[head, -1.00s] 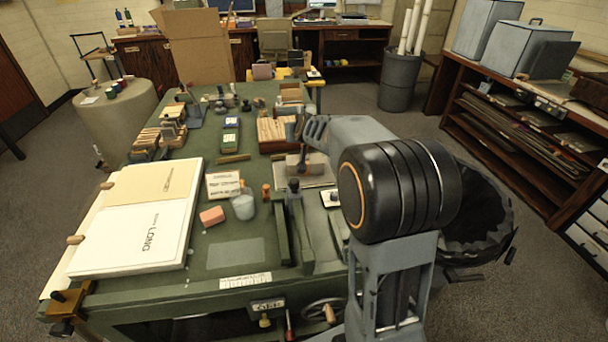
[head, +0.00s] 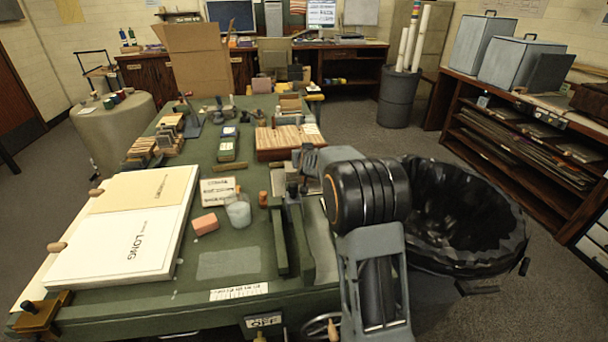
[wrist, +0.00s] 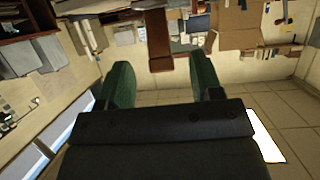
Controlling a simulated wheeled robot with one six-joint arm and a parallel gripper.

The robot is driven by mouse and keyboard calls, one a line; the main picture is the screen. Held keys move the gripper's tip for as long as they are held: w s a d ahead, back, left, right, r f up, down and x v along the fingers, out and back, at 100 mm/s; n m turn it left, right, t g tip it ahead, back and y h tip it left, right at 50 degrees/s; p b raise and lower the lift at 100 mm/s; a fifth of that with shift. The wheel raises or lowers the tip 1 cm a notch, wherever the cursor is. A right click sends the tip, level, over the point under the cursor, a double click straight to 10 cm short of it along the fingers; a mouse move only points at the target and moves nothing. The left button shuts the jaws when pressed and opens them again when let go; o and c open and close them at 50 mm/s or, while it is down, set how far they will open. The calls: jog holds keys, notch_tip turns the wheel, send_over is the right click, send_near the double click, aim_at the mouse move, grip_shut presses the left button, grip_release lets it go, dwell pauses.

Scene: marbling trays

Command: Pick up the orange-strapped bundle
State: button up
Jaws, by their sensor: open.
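I cannot make out an orange-strapped bundle for certain in either current view. In the head view my arm covers part of the bench's right side, where small items stand close together. My gripper (wrist: 162,84) shows in the wrist view with its two green-tipped fingers wide apart and nothing between them. The wrist picture is upside down and looks across the room, not down at the bench. In the head view my gripper cannot be clearly told from the arm and the clutter behind it.
A black-lined bin (head: 465,225) stands right of my arm. Grey boxes (head: 515,55) sit on the right shelf unit.

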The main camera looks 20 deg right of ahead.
jog(key=shift+p+x, duration=0.3)
jog(key=shift+x, duration=2.65)
grip_shut()
